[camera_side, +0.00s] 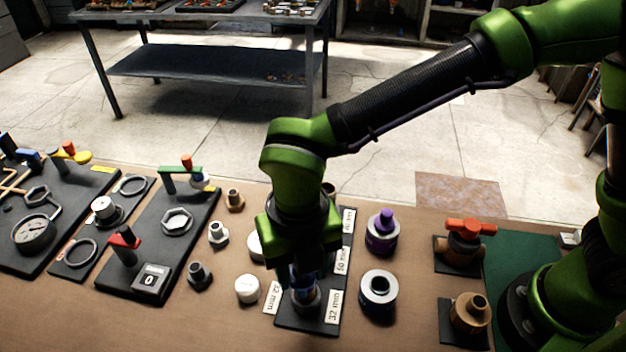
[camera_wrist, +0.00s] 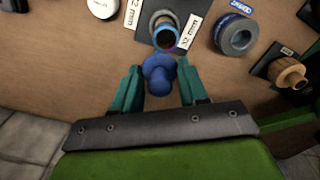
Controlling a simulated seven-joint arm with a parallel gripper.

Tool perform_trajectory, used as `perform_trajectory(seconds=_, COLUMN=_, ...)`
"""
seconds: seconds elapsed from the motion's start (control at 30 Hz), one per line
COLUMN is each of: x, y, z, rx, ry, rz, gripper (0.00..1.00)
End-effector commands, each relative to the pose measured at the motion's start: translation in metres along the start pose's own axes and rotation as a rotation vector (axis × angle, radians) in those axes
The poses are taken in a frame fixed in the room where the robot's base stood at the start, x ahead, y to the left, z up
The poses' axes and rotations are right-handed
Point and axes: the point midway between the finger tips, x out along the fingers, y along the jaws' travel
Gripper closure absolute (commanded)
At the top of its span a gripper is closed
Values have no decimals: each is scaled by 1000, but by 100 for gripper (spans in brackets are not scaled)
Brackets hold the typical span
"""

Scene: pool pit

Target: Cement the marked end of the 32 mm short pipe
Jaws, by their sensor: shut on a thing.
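The short pipe (camera_wrist: 166,38) stands upright on the dark board with the 32 mm labels, a blue and purple band round its upper end. In the side view the pipe (camera_side: 306,297) is partly hidden under my gripper (camera_side: 304,268). In the wrist view my gripper (camera_wrist: 159,78) is shut on a blue knobbed cap (camera_wrist: 158,73), which looks like the dauber lid of the cement can. The cap is right by the pipe's banded end; I cannot tell whether they touch. The cement can (camera_side: 378,290) stands open to the right, and also shows in the wrist view (camera_wrist: 236,34).
A purple-capped can (camera_side: 382,232) stands behind the open can. An orange-handled valve (camera_side: 465,240) and a tan fitting (camera_side: 470,313) are at right. White caps (camera_side: 248,289) and several fittings lie left of the board (camera_side: 334,331). Clear bench lies in front.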

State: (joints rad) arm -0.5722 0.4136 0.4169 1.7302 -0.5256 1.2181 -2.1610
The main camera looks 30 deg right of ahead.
Motion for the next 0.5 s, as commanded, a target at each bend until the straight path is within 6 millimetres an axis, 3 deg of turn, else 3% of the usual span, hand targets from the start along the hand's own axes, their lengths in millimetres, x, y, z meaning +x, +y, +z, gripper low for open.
perform_trajectory(seconds=0.5, x=0, y=-13, z=-3, rx=1, ry=0, rz=0, gripper=77)
